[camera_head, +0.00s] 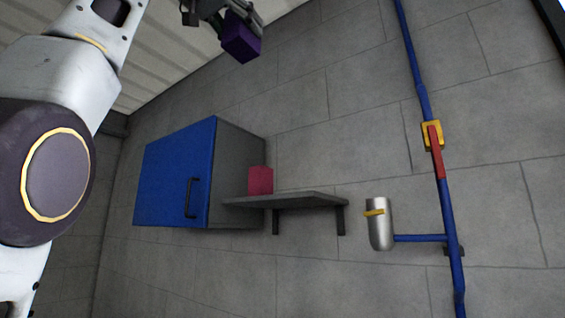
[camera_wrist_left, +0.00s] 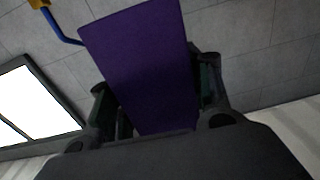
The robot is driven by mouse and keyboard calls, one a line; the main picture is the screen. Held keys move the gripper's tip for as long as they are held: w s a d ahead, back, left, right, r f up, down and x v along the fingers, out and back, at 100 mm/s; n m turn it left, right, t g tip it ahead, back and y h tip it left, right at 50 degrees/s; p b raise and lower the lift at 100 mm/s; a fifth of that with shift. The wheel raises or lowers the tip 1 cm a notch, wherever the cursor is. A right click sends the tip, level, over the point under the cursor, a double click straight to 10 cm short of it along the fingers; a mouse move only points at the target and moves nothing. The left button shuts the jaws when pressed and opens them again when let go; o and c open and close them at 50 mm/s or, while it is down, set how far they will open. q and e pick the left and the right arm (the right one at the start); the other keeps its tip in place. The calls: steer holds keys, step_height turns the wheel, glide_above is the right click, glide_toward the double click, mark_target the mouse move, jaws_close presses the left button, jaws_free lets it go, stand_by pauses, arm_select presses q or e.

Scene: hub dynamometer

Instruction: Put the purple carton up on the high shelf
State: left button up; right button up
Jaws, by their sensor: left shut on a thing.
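The purple carton (camera_head: 240,40) is at the top of the head view, held up in the air. My left gripper (camera_head: 228,16) is shut on it, with the carton between its fingers. The carton also fills the middle of the left wrist view (camera_wrist_left: 145,65), a finger on each side of it. The high shelf (camera_head: 300,199) is a grey board on brackets on the wall, below the carton in the picture and apart from it. A pinkish-red box (camera_head: 260,180) stands at its left end. My right gripper is not in view.
A blue-fronted wall cabinet (camera_head: 178,175) adjoins the shelf's left end. To the right are a metal cylinder (camera_head: 380,225) with a yellow band and a blue pipe (camera_head: 447,215) with a red-handled valve (camera_head: 434,145). The shelf's right part is bare.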

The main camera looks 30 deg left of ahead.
arm_select(q)
steer(key=shift+w+a, duration=0.2)
steer(key=shift+w, duration=0.95)
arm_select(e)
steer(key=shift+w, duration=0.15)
arm_select(q)
steer(key=shift+w+a+f, duration=0.1)
steer(key=shift+w+a, duration=0.05)
steer(key=shift+w, duration=0.5)
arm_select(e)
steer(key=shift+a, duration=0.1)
arm_select(q)
steer(key=shift+w, duration=0.2)
